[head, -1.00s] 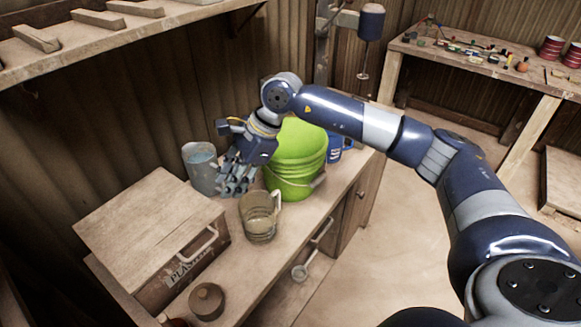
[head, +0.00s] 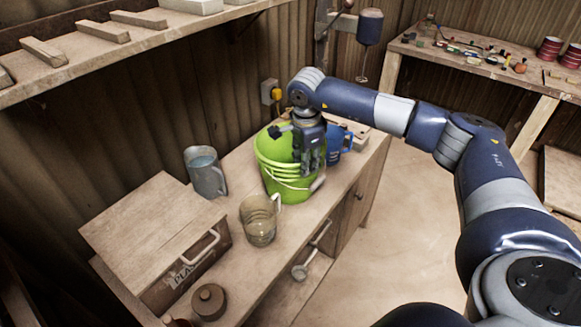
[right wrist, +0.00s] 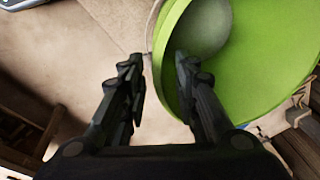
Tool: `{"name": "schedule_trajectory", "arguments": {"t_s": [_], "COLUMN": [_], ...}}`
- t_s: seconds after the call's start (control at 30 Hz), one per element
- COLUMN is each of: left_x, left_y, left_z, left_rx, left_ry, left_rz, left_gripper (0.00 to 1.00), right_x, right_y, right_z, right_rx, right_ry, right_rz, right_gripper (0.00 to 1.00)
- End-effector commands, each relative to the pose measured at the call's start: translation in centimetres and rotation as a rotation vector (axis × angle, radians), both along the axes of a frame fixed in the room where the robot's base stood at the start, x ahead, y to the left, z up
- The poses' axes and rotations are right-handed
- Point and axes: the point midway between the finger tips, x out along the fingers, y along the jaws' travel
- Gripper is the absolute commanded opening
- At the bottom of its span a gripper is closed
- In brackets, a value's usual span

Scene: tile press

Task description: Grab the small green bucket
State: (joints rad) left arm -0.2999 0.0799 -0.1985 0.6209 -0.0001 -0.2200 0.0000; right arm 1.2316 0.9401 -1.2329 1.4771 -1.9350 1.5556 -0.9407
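The bright green bucket (head: 287,192) stands upright on the wooden counter and has a thin handle on its side. In the right wrist view its rim and inside (right wrist: 240,60) fill the upper right. My right gripper (head: 312,168) points down at the bucket's right side. In the right wrist view my right gripper (right wrist: 160,70) is open, with a clear gap between its fingers. One finger overlaps the bucket's rim area and the other is over the outside. Contact with the rim cannot be told. My left gripper is not in view.
A blue mug (head: 335,147) stands close behind the gripper. A grey metal jug (head: 206,178) and a clear measuring cup (head: 259,222) stand left and in front of the bucket. A wooden box (head: 150,235) and a round wooden lid (head: 208,302) are further left.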

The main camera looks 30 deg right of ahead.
Motion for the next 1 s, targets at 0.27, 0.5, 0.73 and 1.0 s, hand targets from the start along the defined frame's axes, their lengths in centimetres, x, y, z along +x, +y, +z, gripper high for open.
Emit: {"name": "schedule_trajectory", "arguments": {"t_s": [0.27,0.5,0.73,1.0], "left_x": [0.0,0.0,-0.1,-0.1], "left_y": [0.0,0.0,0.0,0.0], "left_z": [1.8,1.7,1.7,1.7], "left_rx": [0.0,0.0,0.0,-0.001], "left_ry": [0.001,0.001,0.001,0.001], "left_rz": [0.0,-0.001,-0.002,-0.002], "left_gripper": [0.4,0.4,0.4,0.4], "right_x": [0.6,0.6,0.6,0.8], "right_y": [-0.2,-0.2,-0.2,-0.2], "right_z": [-3.0,-3.2,-3.2,-3.0], "right_rx": [0.0,0.001,0.001,0.001], "right_ry": [0.001,-0.001,-0.001,-0.007], "right_rz": [0.001,0.001,0.001,0.0], "right_gripper": [0.28,0.26,0.0,0.0]}}
